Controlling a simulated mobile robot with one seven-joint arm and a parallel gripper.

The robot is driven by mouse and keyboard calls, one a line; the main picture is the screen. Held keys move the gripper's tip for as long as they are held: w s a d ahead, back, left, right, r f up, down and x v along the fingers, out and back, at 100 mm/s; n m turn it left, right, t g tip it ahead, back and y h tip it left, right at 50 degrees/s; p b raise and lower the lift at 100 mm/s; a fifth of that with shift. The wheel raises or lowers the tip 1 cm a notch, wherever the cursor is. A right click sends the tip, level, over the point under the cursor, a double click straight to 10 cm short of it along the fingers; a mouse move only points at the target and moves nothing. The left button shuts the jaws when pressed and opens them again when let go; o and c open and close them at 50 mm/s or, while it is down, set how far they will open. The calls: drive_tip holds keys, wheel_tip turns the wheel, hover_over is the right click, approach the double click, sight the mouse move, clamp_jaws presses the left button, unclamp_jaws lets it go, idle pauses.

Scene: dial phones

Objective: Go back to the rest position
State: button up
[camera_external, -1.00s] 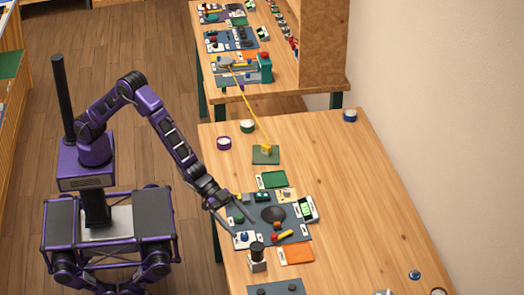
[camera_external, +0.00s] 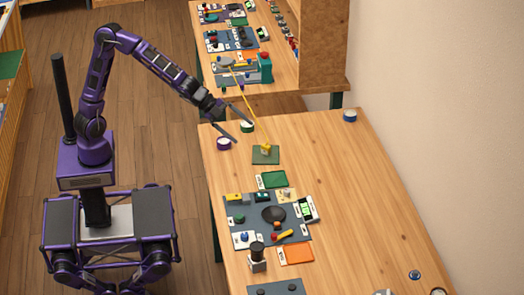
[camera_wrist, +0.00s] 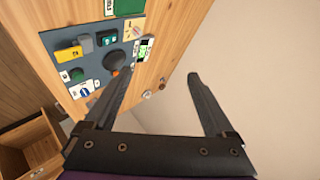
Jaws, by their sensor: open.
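My gripper (camera_external: 245,124) is open and empty. In the external view it is raised at the end of my outstretched arm, near the far left corner of the table, by a purple-rimmed round container (camera_external: 224,143) and a green-rimmed one (camera_external: 247,126). I cannot tell its exact height. In the wrist view the two dark fingers (camera_wrist: 165,95) are spread wide with nothing between them but wall and table edge. The grey board (camera_external: 262,228) with a black dial, buttons and small blocks lies on the table; it also shows in the wrist view (camera_wrist: 94,67).
A green square with a yellow block (camera_external: 266,149) is near the gripper, with a yellow cord leading to the back table (camera_external: 285,100). A black cylinder (camera_external: 257,249) stands at the board's front edge.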

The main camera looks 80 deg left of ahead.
drive_tip(key=s+a+f+m+g+y, duration=0.1)
drive_tip(key=s+a+y, duration=0.25)
drive_tip(key=a, duration=0.45)
drive_tip(key=s+a+f+m+g+y+p, duration=0.1)
drive_tip(key=s+a+f+y, duration=0.2)
drive_tip(key=a, duration=0.5)
drive_tip(key=s+a+m+g+y, duration=0.1)
drive_tip(key=s+a+y, duration=0.35)
drive_tip(key=a, duration=0.35)
drive_tip(key=s+d+r+n+h+p, duration=0.2)
drive_tip(key=s+r+n, duration=0.3)
drive_tip(key=s+n, duration=0.5)
drive_tip(key=s+d+r+n+h+p, duration=0.2)
drive_tip(key=s+r+n, duration=0.4)
drive_tip(key=s+n, duration=0.4)
drive_tip(key=shift+d+r+g+h, duration=0.3)
drive_tip(key=shift+d+h, duration=0.3)
drive_tip(key=shift+h, duration=0.3)
